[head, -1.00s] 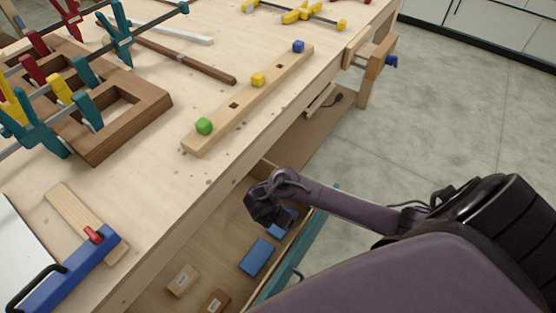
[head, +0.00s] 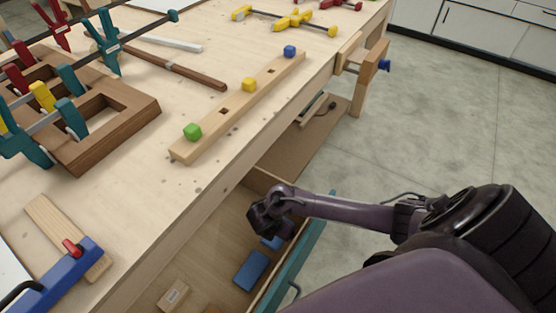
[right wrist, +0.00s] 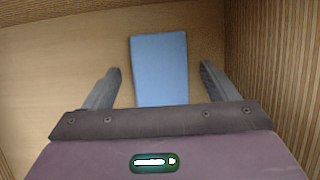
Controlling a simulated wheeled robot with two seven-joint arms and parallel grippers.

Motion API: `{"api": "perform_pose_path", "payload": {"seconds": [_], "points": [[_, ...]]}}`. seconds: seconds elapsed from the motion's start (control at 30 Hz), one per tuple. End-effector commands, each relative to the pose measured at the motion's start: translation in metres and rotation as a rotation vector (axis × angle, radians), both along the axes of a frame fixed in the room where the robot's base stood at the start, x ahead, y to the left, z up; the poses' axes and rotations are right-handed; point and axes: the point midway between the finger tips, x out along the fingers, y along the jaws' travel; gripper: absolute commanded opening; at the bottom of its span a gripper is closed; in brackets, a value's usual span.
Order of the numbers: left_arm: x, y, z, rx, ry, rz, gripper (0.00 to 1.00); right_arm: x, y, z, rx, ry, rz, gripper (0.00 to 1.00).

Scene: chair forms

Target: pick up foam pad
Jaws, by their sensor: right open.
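A flat blue pad, which appears to be the foam pad (right wrist: 158,62), lies on the drawer floor in the right wrist view, between the two finger lines. My right gripper (right wrist: 160,72) is open, with one finger on each side of the pad; I cannot tell how high above the floor the tips are. In the head view the right gripper (head: 267,222) is down in the open drawer and partly hides a blue pad (head: 273,242) below it. My left gripper is not in view.
A second blue block (head: 251,270) and a light wooden block (head: 173,295) lie nearby in the drawer (head: 220,245). Drawer walls rise close to the right gripper. The workbench (head: 150,185) overhangs on the left, with clamps, a wooden frame and coloured cubes on it.

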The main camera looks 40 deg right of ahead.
Motion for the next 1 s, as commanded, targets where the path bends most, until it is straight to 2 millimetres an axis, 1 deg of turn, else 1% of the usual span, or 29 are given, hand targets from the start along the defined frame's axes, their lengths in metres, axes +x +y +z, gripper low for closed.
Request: {"api": "perform_pose_path", "payload": {"seconds": [0.3,0.37,0.67,0.7,1.0], "points": [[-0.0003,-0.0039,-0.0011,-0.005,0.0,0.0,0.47,-0.0001,0.0001,-0.0028,0.0,0.0,-0.001,0.8],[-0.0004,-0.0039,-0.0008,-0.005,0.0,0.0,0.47,0.0,0.0001,-0.0023,0.0,0.0,-0.001,0.73],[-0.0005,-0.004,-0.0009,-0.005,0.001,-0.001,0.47,-0.0001,0.0,-0.0024,0.0,0.0,-0.001,0.34],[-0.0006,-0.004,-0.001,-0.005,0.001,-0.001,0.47,-0.0001,0.0,-0.0024,0.0,0.0,-0.001,0.32],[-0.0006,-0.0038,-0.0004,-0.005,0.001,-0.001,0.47,-0.0002,0.0001,-0.0014,0.0,0.0,-0.001,0.32]]}}
